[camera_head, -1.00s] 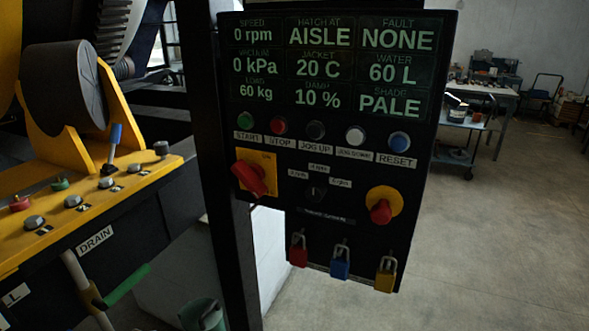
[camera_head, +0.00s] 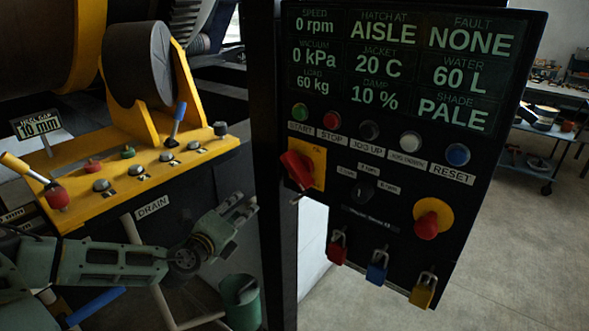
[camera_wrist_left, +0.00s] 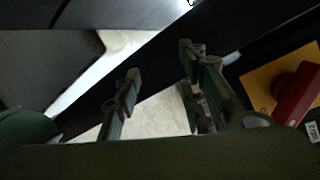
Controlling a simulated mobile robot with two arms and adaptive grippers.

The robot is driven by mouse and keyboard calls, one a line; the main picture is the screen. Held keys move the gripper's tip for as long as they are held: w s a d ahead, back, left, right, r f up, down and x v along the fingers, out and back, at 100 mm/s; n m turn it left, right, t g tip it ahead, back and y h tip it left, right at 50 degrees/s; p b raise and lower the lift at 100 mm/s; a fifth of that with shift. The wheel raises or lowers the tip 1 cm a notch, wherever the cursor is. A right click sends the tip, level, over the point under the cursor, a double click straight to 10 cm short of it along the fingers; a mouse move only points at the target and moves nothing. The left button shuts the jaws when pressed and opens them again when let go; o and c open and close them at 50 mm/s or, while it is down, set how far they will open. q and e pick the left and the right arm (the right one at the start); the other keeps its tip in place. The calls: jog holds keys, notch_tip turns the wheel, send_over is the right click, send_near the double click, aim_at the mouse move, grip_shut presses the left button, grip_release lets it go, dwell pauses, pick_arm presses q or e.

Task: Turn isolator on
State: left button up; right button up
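The isolator is a red rotary handle (camera_head: 297,169) on a yellow square plate (camera_head: 318,158), at the left side of the black control panel (camera_head: 395,205). The handle lies tilted, upper left to lower right. It also shows at the right edge of the left wrist view (camera_wrist_left: 295,92). My left gripper (camera_head: 247,206) is left of and below the isolator, apart from it, beside the black post. In the left wrist view its two fingers (camera_wrist_left: 160,65) are spread with nothing between them. My right gripper is not in view.
A black post (camera_head: 275,180) stands between my left gripper and the panel. The panel also has a red knob on a yellow disc (camera_head: 427,225), push buttons and hanging padlocks (camera_head: 377,270). A yellow console (camera_head: 130,175) with levers is at left. A green bucket (camera_head: 241,300) stands below.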

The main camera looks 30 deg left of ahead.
aim_at(292, 173)
pick_arm(q)
jog(key=shift+w+d+r+m+t+h, duration=0.3)
jog(key=shift+d+r+m+h, duration=0.65)
jog(key=shift+d+r, duration=1.2)
jog(key=shift+w+d+r+m+t+h, duration=0.1)
jog(key=shift+d+r+m+t+h, duration=0.6)
jog(key=shift+d+r, duration=1.45)
jog(key=shift+w+d+r+m+t+h, duration=0.15)
jog(key=shift+d+r+m+h, duration=0.8)
jog(key=shift+d+r+m, duration=0.85)
jog(key=shift+w+d+r+n+b, duration=0.15)
jog(key=shift+w+r+n+b, duration=0.35)
jog(key=shift+w, duration=0.2)
jog(key=shift+w+d+r, duration=0.2)
jog(key=shift+w+d, duration=0.05)
jog(key=shift+w, duration=0.4)
jog(key=shift+w+a+r+p, duration=0.2)
jog(key=shift+w+r+p, duration=0.1)
jog(key=shift+p, duration=0.15)
jog(key=shift+w+f+p, duration=0.2)
jog(key=shift+w+p, duration=0.2)
jog(key=shift+w, duration=0.2)
jog(key=shift+w+d+f+m, duration=0.15)
jog(key=shift+w+d+m, duration=0.1)
jog(key=shift+w+d, duration=0.05)
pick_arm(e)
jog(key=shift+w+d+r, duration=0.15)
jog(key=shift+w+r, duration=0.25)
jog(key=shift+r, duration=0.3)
